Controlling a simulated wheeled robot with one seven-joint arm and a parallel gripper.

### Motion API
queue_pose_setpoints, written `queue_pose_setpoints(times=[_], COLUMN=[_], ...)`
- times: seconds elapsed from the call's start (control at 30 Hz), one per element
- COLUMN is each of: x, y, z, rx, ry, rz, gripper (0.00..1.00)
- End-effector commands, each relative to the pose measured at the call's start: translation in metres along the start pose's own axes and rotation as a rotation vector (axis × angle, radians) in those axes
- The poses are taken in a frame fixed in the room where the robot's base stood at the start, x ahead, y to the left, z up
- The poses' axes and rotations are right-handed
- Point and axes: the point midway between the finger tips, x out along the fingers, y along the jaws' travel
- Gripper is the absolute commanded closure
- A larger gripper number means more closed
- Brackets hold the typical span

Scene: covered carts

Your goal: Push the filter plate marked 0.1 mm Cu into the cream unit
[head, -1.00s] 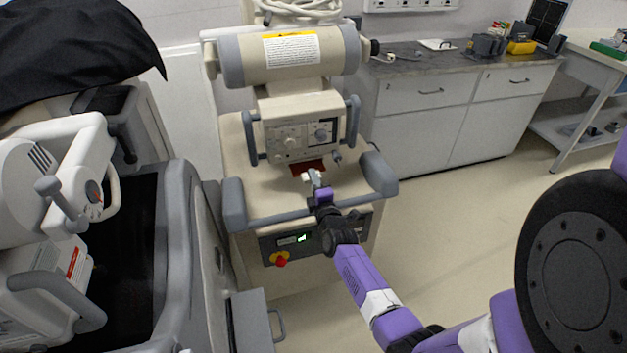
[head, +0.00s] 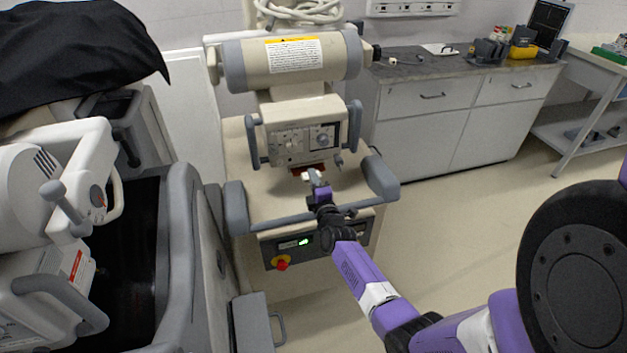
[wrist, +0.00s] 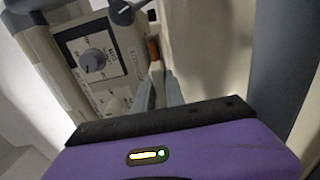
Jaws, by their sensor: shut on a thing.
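The cream unit (head: 305,138) stands in the middle of the head view, with its control panel facing me. A dark red-brown plate (head: 300,171) shows at the lower front edge of the unit's head, most of it hidden; no marking on it can be read. In the wrist view a small orange-brown edge of the plate (wrist: 154,49) shows beside the panel. My gripper (head: 315,177) is shut on the plate, low in front of the panel; its fingers (wrist: 162,92) point toward the unit. How deep the plate sits in the unit is not clear.
Grey handles (head: 355,128) flank the panel, and a grey rail (head: 236,208) borders the unit's front. A white and grey machine (head: 62,215) stands close on the left. A counter (head: 425,66) is behind on the right.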

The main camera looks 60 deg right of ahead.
Motion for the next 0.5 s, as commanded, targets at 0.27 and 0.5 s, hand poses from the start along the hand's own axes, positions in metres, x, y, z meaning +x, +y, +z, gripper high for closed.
queue_pose_setpoints(times=[0.27, 0.5], x=[0.007, 0.012], y=[0.0, 0.0], z=[0.001, 0.0], rx=[0.0, -0.001], ry=[0.0, 0.001], rz=[0.002, 0.002], gripper=[1.0, 1.0])
